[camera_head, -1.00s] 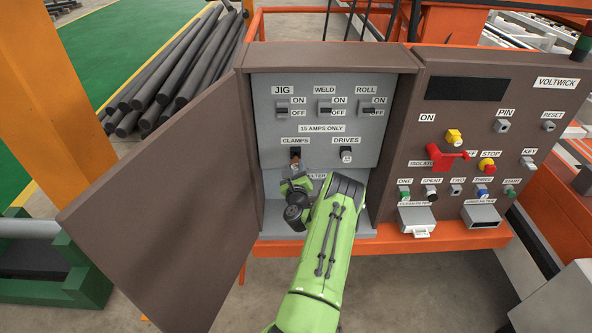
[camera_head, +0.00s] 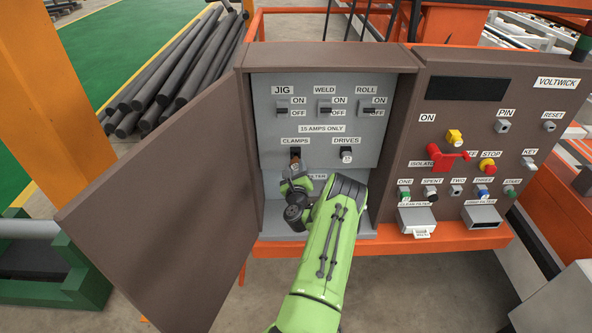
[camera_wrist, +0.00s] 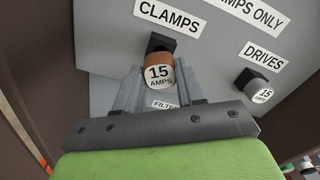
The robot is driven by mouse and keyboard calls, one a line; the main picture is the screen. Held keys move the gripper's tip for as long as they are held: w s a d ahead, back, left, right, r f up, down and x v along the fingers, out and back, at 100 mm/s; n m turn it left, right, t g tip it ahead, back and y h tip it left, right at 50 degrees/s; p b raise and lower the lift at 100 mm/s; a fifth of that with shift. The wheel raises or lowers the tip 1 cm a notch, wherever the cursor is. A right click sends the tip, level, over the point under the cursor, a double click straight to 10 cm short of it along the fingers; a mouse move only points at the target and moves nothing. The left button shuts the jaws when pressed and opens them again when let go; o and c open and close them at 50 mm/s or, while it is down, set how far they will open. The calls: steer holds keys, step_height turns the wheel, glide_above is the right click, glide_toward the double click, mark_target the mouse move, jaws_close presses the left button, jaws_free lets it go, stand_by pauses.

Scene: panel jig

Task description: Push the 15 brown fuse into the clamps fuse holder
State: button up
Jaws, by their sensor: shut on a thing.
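The brown fuse (camera_wrist: 158,74) with a "15 AMPS" end label is between the fingers of my gripper (camera_wrist: 160,98) in the wrist view, and my gripper is shut on it. The clamps fuse holder (camera_wrist: 162,42) is a black socket under the "CLAMPS" label, right behind the fuse; how far the fuse sits in it cannot be told. In the head view the fuse (camera_head: 295,165) shows small at the clamps holder (camera_head: 294,152), with my green arm reaching up from below.
The drives holder (camera_head: 346,154), to the right, has a pale-ended 15 fuse in it. A brown cabinet door (camera_head: 165,195) stands open on the left. Above are the jig, weld and roll switches (camera_head: 326,110). A control panel (camera_head: 490,130) is at the right.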

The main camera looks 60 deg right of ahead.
steer(key=shift+p+x, duration=0.3)
steer(key=shift+x, duration=1.4)
steer(key=o, duration=1.2)
steer(key=shift+o, duration=0.2)
steer(key=b+v, duration=0.1)
steer(key=v, duration=0.1)
steer(key=b+v, duration=0.1)
steer(key=v, duration=0.2)
steer(key=b+v, duration=0.2)
steer(key=shift+s+a+f, duration=0.1)
steer(key=shift+a+f, duration=0.25)
steer(key=shift+a, duration=0.05)
steer(key=shift+s+b, duration=0.25)
steer(key=shift+b, duration=0.6)
steer(key=b, duration=1.4)
glide_toward(296, 167)
steer(key=v, duration=0.3)
steer(key=shift+s+a, duration=0.1)
steer(key=shift+a, duration=0.05)
